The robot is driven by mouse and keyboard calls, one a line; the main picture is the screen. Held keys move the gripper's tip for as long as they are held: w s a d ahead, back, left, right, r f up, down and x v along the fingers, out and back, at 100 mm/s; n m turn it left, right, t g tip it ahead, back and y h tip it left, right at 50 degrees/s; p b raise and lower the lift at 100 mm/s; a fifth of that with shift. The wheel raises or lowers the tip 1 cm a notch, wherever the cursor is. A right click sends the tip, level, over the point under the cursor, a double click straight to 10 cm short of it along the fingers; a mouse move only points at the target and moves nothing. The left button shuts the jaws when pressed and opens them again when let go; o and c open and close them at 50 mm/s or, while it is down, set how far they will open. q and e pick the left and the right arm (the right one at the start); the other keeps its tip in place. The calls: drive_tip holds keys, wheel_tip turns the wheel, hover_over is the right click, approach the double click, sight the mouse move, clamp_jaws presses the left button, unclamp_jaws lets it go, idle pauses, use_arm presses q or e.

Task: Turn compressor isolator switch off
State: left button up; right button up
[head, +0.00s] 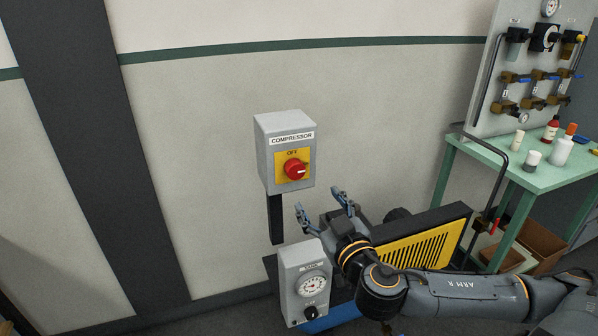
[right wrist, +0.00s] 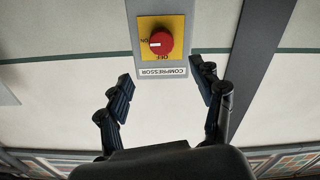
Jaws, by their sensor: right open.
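The compressor isolator (head: 265,160) is a grey wall box labelled COMPRESSOR, with a yellow plate and a red rotary knob (head: 294,169). OFF is printed above the knob in the head view. The right wrist view shows the box upside down, with the red knob (right wrist: 161,41) and its pale mark toward the ON lettering. My right gripper (head: 319,200) is open and empty, below and right of the box in the head view. In the right wrist view its fingers (right wrist: 161,80) are spread, with the box between and beyond them; neither touches the knob. My left gripper is out of view.
A grey TANK gauge box (head: 290,284) stands below the isolator. Beside it is a machine with a yellow grille (head: 425,243). At right are a green table (head: 505,172) with bottles and a valve panel (head: 535,60). The wall around the isolator is bare.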

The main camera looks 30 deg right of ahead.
sight(297, 173)
drive_tip(key=p+x, duration=0.4)
drive_tip(key=x, duration=0.7)
drive_tip(key=shift+w+a+r, duration=0.1)
drive_tip(key=shift+w, duration=0.7)
drive_tip(key=c, duration=1.1)
drive_tip(key=shift+c, duration=0.2)
